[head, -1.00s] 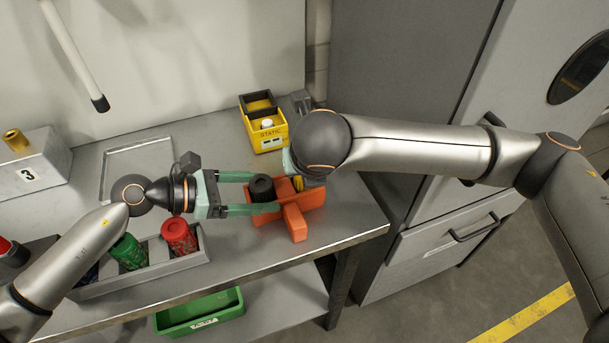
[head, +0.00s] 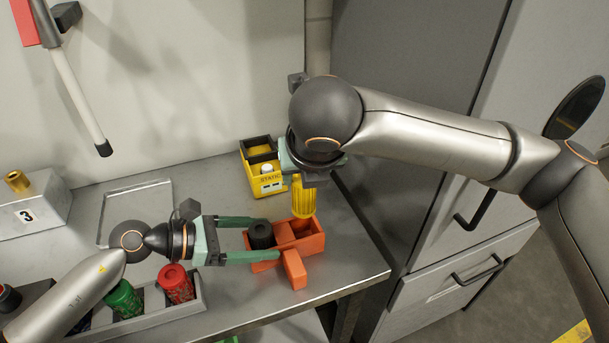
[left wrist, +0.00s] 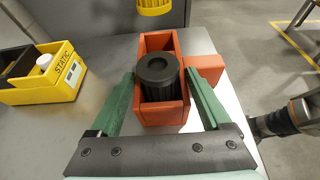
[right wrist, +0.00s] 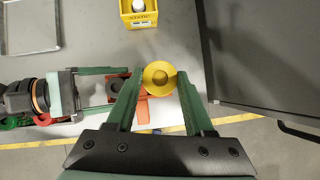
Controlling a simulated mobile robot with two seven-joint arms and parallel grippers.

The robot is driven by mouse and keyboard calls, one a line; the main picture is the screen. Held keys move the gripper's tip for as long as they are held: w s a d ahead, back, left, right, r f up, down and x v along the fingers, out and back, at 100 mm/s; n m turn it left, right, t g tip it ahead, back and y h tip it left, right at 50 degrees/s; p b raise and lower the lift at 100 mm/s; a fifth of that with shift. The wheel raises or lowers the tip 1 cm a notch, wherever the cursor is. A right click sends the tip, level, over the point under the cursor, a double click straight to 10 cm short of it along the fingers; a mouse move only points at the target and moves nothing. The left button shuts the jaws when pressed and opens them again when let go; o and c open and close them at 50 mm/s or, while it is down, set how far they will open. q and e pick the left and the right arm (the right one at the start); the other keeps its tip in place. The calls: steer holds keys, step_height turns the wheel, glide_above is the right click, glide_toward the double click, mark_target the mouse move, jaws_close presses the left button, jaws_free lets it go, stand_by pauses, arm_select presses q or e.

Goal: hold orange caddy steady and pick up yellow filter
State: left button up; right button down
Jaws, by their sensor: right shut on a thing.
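The orange caddy (head: 293,268) stands on the grey table near its right edge, with a black filter (head: 261,234) in one compartment. In the left wrist view the other compartment of the caddy (left wrist: 176,42) looks empty. My left gripper (head: 265,238) is open, its fingers on either side of the caddy; a small gap shows at one finger. The yellow ribbed filter (head: 304,200) hangs upright above the caddy; its lower end shows in the left wrist view (left wrist: 155,7). My right gripper (right wrist: 158,84) is shut on it from above. The head view mostly hides the right fingertips.
A yellow STATIC bin (head: 266,186) with a white-capped item stands behind the caddy. A grey rack (head: 150,322) with red (head: 175,284) and green (head: 123,300) cans lies at front left. A grey cabinet (head: 400,80) bounds the right side.

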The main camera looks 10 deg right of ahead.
arm_select(q)
steer(key=shift+o, duration=1.2)
steer(key=v, duration=1.2)
steer(key=shift+s, duration=0.15)
